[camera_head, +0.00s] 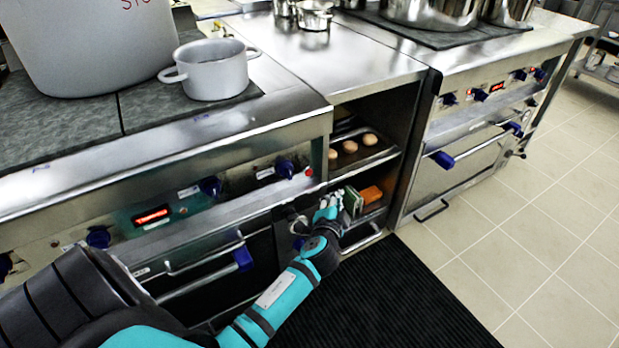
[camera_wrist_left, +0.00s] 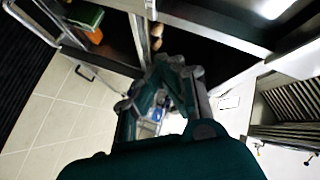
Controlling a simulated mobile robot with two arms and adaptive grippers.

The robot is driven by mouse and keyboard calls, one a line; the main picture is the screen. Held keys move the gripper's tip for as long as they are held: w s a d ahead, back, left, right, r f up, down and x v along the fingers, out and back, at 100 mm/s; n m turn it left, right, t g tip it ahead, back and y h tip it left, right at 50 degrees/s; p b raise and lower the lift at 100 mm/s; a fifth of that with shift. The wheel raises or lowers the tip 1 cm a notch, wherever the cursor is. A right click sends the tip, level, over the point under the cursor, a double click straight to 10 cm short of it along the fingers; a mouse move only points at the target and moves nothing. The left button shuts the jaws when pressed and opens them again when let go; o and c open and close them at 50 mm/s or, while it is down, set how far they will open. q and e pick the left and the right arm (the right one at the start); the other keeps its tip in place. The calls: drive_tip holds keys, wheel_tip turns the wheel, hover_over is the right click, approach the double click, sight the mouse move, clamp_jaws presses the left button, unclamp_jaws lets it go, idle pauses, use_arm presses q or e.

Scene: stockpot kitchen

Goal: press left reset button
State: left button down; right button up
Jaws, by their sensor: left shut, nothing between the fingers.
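The left stove's control panel (camera_head: 225,190) runs along the front of the left counter, with blue knobs, a lit red display (camera_head: 151,216) and a small red button (camera_head: 308,171) near its right end. My left gripper (camera_head: 329,207) is shut and empty, in front of the open shelf unit, below and a little right of that red button and apart from it. In the left wrist view my left gripper (camera_wrist_left: 165,92) shows its fingers from behind; the red button cannot be made out there. My right gripper is in neither view.
The open shelves hold a tray with several round brown items (camera_head: 350,147), and green and orange boxes (camera_head: 371,195). A white pot (camera_head: 212,70) and a large grey stockpot (camera_head: 85,45) stand on the left stove. A black mat (camera_head: 400,305) and tiled floor lie in front.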

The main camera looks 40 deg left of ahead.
sight(321, 174)
use_arm(q)
drive_tip(key=w+a, duration=0.1)
drive_tip(key=a, duration=0.1)
drive_tip(key=w+a, duration=0.1)
drive_tip(key=a, duration=0.1)
drive_tip(key=w+a, duration=0.1)
drive_tip(key=a, duration=0.2)
drive_tip(key=shift+f, duration=0.1)
drive_tip(key=shift+w+a, duration=0.2)
drive_tip(key=shift+a, duration=0.35)
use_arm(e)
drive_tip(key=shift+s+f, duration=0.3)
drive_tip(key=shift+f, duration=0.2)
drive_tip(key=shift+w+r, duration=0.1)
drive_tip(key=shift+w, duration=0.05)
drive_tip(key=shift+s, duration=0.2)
use_arm(q)
drive_tip(key=shift+w+a, duration=0.15)
drive_tip(key=shift+a, duration=0.25)
drive_tip(key=shift+a, duration=0.25)
idle(0.7)
